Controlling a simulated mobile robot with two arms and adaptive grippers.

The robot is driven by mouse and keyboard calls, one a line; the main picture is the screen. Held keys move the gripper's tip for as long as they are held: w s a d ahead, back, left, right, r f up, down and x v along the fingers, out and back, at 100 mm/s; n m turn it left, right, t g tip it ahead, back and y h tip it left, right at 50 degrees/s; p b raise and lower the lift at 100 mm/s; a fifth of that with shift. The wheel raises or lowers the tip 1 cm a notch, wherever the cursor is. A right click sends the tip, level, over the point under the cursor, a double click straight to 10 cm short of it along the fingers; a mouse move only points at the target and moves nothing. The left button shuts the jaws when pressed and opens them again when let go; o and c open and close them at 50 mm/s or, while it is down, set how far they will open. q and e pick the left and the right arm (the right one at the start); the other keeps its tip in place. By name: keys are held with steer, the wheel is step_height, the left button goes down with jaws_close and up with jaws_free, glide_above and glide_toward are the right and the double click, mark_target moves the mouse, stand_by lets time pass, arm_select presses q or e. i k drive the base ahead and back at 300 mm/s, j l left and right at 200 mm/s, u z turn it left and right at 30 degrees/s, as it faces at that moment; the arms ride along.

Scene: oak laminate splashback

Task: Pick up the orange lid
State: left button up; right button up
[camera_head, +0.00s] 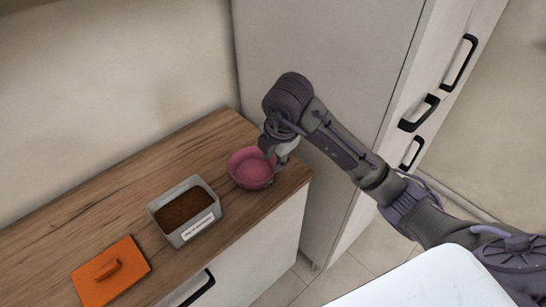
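The orange lid (126,283) lies flat on the wooden counter at the lower left, with a raised bar handle on top. My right gripper (270,152) is at the pink bowl (247,175), over or at its back right rim. Its fingers are small and partly hidden here, so I cannot tell whether they are open or shut on the rim. The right gripper is well away from the lid. My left gripper is not in view.
A grey labelled box (176,237) with dark brown contents stands between the lid and the bowl. The wooden counter (120,203) is clear behind the lid. A tall cabinet (310,50) stands at the counter's right end.

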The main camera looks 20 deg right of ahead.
mark_target(98, 282)
steer(key=u, duration=0.95)
